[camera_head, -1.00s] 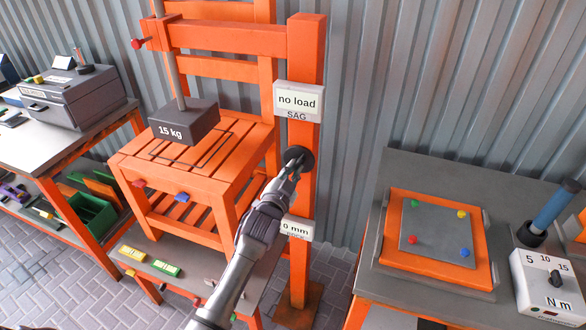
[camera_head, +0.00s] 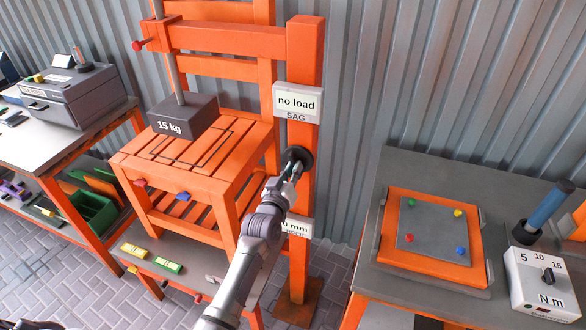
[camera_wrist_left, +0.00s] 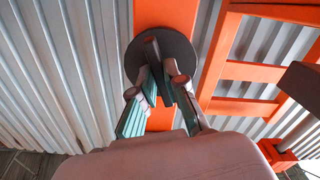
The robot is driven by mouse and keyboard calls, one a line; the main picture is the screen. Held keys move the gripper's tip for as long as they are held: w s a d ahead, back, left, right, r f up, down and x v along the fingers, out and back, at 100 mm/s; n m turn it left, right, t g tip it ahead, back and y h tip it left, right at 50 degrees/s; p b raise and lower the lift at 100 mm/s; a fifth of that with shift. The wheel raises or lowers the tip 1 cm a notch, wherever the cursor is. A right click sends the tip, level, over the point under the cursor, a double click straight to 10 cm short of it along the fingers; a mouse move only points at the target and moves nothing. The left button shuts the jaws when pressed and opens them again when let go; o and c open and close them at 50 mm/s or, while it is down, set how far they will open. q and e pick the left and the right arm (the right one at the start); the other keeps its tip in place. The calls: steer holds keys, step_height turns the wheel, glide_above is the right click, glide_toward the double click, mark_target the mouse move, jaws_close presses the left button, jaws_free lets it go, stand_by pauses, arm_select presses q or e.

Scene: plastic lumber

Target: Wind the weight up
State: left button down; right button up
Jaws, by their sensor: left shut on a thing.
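The dark 15 kg weight (camera_head: 183,117) hangs on a rod above the slatted orange bench (camera_head: 160,172), with a gap below it. A round dark crank wheel (camera_head: 300,156) is on the orange post (camera_head: 305,55); it also shows in the left wrist view (camera_wrist_left: 184,47). My left gripper (camera_head: 291,174) is at this wheel. In the left wrist view its fingers (camera_wrist_left: 163,88) are shut on the wheel's dark crank handle (camera_wrist_left: 152,48). The fingers partly hide the handle and lower wheel. My right gripper is not in view.
The "no load" sign (camera_head: 297,102) is above the wheel, and a partly covered mm sign (camera_head: 297,227) is below. A grey table (camera_head: 430,175) with an orange-framed plate (camera_head: 434,236) stands at right. A workbench (camera_head: 65,130) with a grey box stands at left.

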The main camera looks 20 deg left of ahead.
arm_select(q)
steer(key=shift+d+n, duration=0.1)
steer(key=shift+n, duration=6.7)
steer(key=c, duration=1.2)
jaws_free()
steer(key=s, duration=1.2)
steer(key=shift+a, duration=0.2)
